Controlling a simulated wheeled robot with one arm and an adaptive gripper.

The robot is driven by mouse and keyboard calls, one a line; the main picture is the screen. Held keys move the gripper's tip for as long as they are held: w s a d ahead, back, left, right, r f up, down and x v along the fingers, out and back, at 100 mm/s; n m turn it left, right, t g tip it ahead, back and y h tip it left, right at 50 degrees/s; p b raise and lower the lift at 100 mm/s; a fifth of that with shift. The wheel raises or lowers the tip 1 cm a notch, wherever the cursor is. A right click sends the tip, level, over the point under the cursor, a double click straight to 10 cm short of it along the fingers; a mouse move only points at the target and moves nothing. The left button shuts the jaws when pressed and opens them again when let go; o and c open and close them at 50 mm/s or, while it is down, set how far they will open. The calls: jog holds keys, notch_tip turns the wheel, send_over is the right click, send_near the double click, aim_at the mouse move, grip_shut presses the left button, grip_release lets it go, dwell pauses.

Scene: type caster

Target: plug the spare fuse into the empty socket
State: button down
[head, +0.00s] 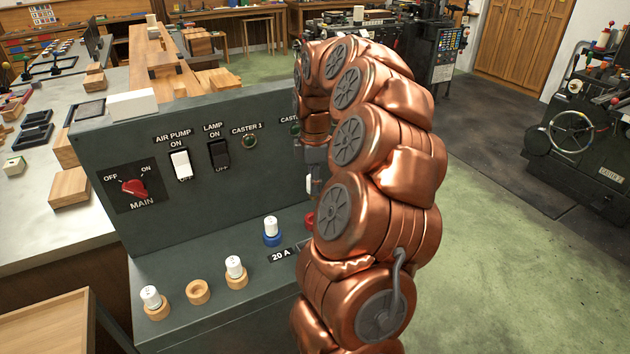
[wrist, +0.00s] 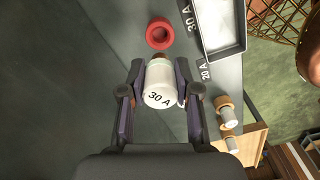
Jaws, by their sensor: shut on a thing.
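My gripper (wrist: 158,90) is shut on a white fuse (wrist: 160,84) marked 30 A, in the wrist view. The fuse has a reddish far end. A red ring socket (wrist: 160,33) with an open centre lies ahead of the fuse, apart from it in the picture; a 30 A label is beside it. In the head view my arm hides most of the gripper; a sliver of the white fuse (head: 309,184) shows above the partly hidden red socket (head: 308,220). An empty tan ring socket (head: 198,291) sits on the console ledge.
White fuses stand in tan sockets (head: 152,299) (head: 236,270) and in a blue socket (head: 271,234). The upright panel (head: 110,140) carries a red main knob (head: 134,187) and switches (head: 180,165). A metal-rimmed tray (wrist: 226,56) lies right of the red socket.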

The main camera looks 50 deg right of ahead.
aim_at(315, 198)
jog(key=shift+f+b, duration=1.4)
jog(key=shift+f, duration=1.5)
jog(key=shift+f+b, duration=1)
jog(key=shift+f, duration=0.65)
jog(key=c, duration=0.7)
grip_release()
jog(key=shift+c, duration=0.2)
jog(key=shift+r, duration=0.1)
notch_tip(315, 198, up, 12)
jog(key=shift+f, duration=0.2)
jog(key=shift+r, duration=0.15)
